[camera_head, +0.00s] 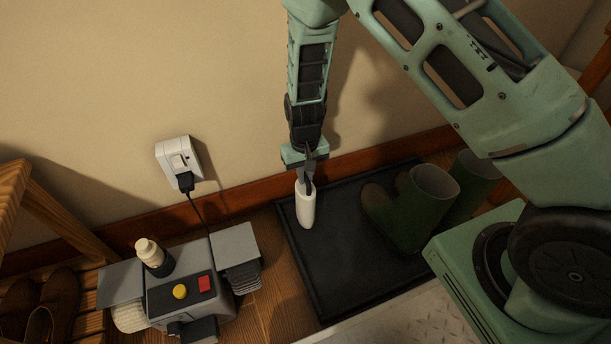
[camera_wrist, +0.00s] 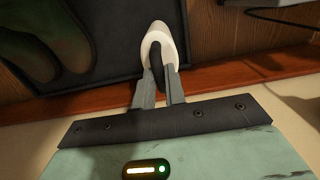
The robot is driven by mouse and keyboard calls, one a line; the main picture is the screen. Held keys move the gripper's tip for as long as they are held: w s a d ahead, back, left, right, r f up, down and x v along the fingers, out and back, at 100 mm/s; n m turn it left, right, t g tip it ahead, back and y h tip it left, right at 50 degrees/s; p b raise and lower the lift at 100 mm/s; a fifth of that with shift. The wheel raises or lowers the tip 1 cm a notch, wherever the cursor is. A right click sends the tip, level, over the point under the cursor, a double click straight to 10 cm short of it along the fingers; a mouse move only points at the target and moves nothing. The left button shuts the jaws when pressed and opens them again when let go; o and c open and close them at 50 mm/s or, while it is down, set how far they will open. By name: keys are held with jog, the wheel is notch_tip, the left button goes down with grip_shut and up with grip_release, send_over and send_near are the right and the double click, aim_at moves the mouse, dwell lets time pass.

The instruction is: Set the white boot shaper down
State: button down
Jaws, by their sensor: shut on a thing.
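The white boot shaper (camera_head: 305,206) is a smooth, rounded, elongated piece hanging roughly upright below my gripper (camera_head: 308,176). My gripper is shut on its upper end. In the head view the shaper appears over the left back part of the black tray (camera_head: 345,283); I cannot tell whether its lower end touches the tray. In the wrist view the shaper (camera_wrist: 157,42) shows between the fingertips of my gripper (camera_wrist: 160,78), with a dark part in its middle. The tray's edge (camera_wrist: 95,78) shows beside it.
Green boots (camera_head: 412,208) stand on the tray to the right. A grey machine (camera_head: 185,290) with yellow and red buttons and a bottle (camera_head: 149,252) on it is at left. A corded plug sits in the wall socket (camera_head: 179,158). Brown shoes (camera_head: 55,300) rest on a rack. The tray's front left is clear.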

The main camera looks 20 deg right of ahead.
jog(key=shift+f, duration=0.1)
jog(key=c, duration=1.5)
grip_release()
jog(key=shift+o, duration=0.2)
